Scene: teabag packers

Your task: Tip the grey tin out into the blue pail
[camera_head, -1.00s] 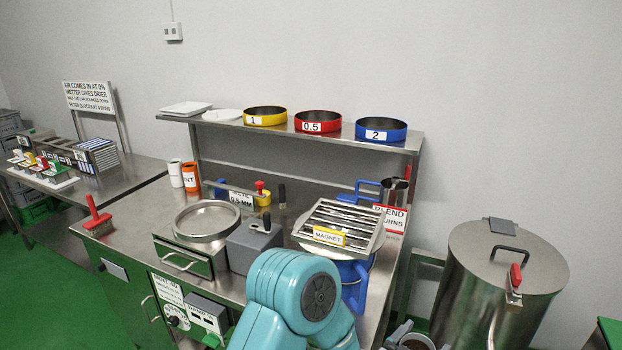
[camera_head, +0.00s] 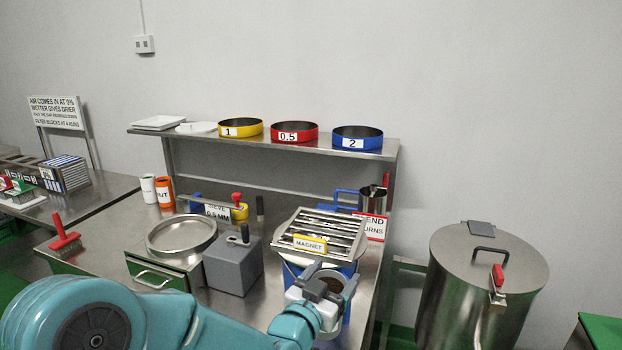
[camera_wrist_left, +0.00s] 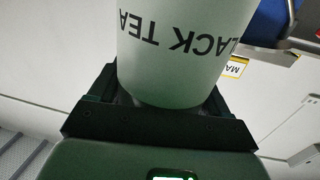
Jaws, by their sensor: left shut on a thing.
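The grey tin (camera_wrist_left: 180,50) fills the middle of the left wrist view, with "BLACK TEA" reading upside down on its side. My left gripper (camera_head: 322,286) is shut on it. I cannot tell the gap between tin and pail. My right gripper is not in view.
The slatted magnet grate (camera_head: 318,232) covers the pail's top. A grey block (camera_head: 232,268) and a round steel sieve pan (camera_head: 181,235) stand left of it. A large lidded steel drum (camera_head: 470,285) stands at the right. A shelf (camera_head: 300,142) with coloured rings runs behind.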

